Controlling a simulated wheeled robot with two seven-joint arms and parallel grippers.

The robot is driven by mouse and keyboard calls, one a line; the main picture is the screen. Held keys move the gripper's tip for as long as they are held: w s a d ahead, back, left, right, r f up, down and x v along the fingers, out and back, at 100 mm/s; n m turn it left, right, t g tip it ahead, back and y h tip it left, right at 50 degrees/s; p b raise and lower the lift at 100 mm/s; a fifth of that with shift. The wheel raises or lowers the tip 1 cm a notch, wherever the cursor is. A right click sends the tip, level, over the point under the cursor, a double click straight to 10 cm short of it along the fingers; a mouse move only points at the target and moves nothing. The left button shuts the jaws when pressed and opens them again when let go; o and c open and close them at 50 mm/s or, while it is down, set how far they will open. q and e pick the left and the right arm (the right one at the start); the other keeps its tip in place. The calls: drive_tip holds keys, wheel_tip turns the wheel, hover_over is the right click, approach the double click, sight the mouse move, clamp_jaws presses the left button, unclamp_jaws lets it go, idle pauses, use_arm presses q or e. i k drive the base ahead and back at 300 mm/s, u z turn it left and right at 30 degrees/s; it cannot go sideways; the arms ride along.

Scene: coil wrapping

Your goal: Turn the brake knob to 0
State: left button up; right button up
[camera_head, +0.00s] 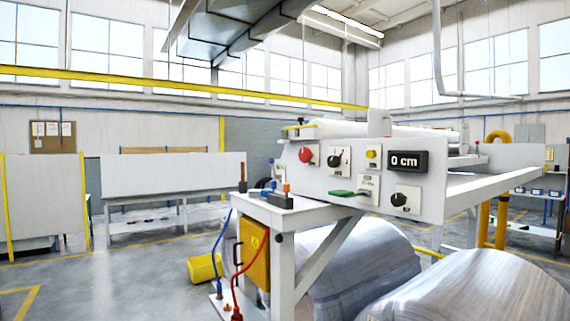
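A white control panel (320,181) faces me right of centre. It carries a black rotary knob (339,159) in its upper row and another black knob (400,200) at its lower right. The labels are too small to read, so I cannot tell which knob is the brake knob or its setting. A red knob or button (306,155), a yellow button (373,154) and a display reading "0 cm" (407,161) are also on the panel. A green part (342,193) sits low on it. Neither of my grippers is in view.
A white side table (296,207) with small tools juts out left of the panel. A yellow box (254,250) with blue and red cables is below it. Large metallic coils (477,290) lie below the machine. A yellow cylinder (204,267) lies on the floor. Floor at left is clear.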

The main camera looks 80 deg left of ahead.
sight(332, 162)
drive_tip(key=u, duration=1.55)
